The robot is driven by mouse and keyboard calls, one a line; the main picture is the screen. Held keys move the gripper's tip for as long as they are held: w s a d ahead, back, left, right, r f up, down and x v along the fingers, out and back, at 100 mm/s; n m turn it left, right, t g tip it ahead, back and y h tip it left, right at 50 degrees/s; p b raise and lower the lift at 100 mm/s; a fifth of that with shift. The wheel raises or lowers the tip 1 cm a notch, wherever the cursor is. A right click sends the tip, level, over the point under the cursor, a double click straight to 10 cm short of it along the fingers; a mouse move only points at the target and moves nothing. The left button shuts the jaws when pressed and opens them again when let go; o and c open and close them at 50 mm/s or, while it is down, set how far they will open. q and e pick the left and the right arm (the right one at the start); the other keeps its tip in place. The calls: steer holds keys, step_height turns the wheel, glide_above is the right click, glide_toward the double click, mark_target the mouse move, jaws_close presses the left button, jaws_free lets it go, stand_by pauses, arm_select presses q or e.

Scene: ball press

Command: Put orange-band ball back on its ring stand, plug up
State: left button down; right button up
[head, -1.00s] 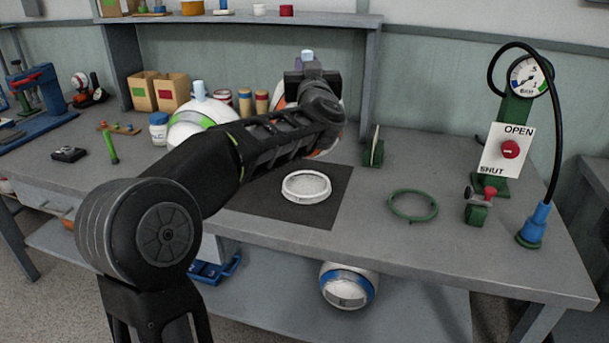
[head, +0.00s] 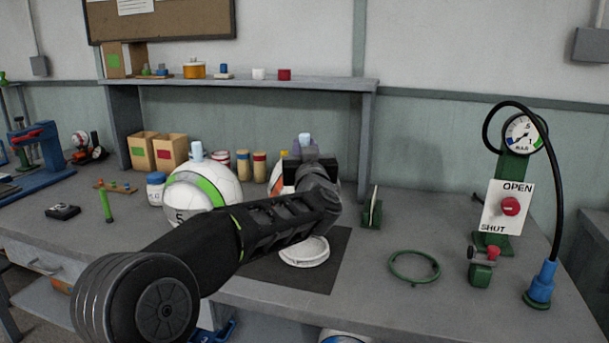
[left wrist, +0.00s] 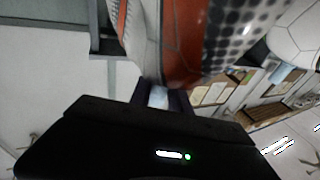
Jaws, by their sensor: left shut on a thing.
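The orange-band ball (head: 278,184) is mostly hidden behind my left arm in the head view; an orange and white part shows. In the left wrist view its orange band (left wrist: 183,45) fills the top middle, beside white and dotted panels. My left gripper (head: 306,158) is shut on the ball's pale plug (left wrist: 158,97), which points up in the head view. A white ring (head: 304,254) lies on the dark mat (head: 318,278), partly covered by my arm. I cannot tell whether the ball touches anything below. My right gripper is not in view.
A green-band ball (head: 215,184) stands left of my gripper. A green ring (head: 414,280) lies flat on the bench right of the mat. A gauge post with a hose (head: 557,215) and a small green clamp (head: 481,268) stand at right. A shelf (head: 235,84) runs behind.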

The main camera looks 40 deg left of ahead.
arm_select(q)
steer(key=shift+f+b, duration=0.8)
steer(key=shift+f, duration=1.65)
steer(key=shift+f, duration=0.3)
steer(key=c, duration=1.2)
jaws_free()
steer(key=shift+c, duration=0.2)
steer(key=shift+r, duration=0.15)
steer(key=v, duration=1.2)
